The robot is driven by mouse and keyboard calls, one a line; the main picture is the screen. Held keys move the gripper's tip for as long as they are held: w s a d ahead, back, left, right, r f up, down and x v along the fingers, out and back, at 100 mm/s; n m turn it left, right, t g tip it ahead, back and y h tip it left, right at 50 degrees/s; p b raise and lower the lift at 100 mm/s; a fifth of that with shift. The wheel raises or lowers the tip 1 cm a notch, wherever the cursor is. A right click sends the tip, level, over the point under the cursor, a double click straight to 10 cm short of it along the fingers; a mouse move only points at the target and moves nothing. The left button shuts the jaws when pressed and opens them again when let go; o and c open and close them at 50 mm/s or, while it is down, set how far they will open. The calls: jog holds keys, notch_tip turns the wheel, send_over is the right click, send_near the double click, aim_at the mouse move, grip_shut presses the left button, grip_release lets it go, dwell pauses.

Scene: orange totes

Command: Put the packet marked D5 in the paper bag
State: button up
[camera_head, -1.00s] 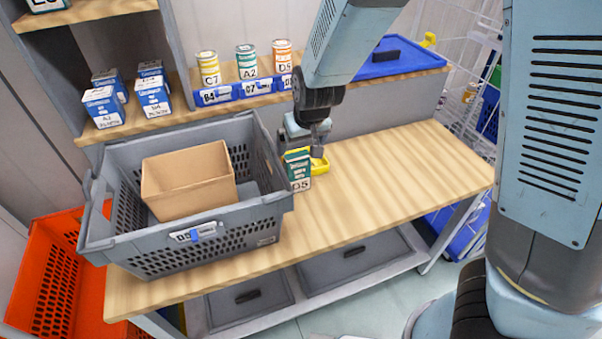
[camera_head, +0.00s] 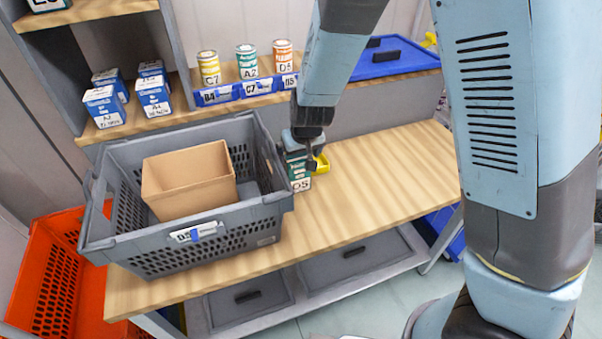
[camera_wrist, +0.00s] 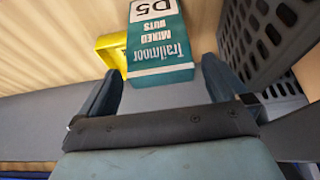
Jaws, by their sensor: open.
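The packet marked D5 (camera_head: 300,178) is a teal and white box reading "Trailmoor mixed nuts". It stands on the wooden bench just right of the grey crate. In the wrist view the packet (camera_wrist: 160,48) lies ahead of my fingers, between their lines. My gripper (camera_wrist: 160,90) is open, one finger to each side, with nothing held. In the head view my gripper (camera_head: 303,150) is close above and behind the packet and partly covers its top. The open brown paper bag (camera_head: 188,180) stands inside the grey crate; its inside is partly hidden.
The grey crate (camera_head: 130,245), labelled D5, has tall walls close beside the packet. A yellow thing (camera_head: 322,165) sits right behind the packet. Cans (camera_head: 246,62) and blue boxes (camera_head: 153,92) stand on the back shelf. The bench right of the packet (camera_head: 390,180) is clear.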

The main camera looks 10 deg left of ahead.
jog(key=shift+x, duration=1.9)
jog(key=c, duration=1.1)
jog(key=shift+c, duration=0.3)
jog(key=shift+r, duration=0.15)
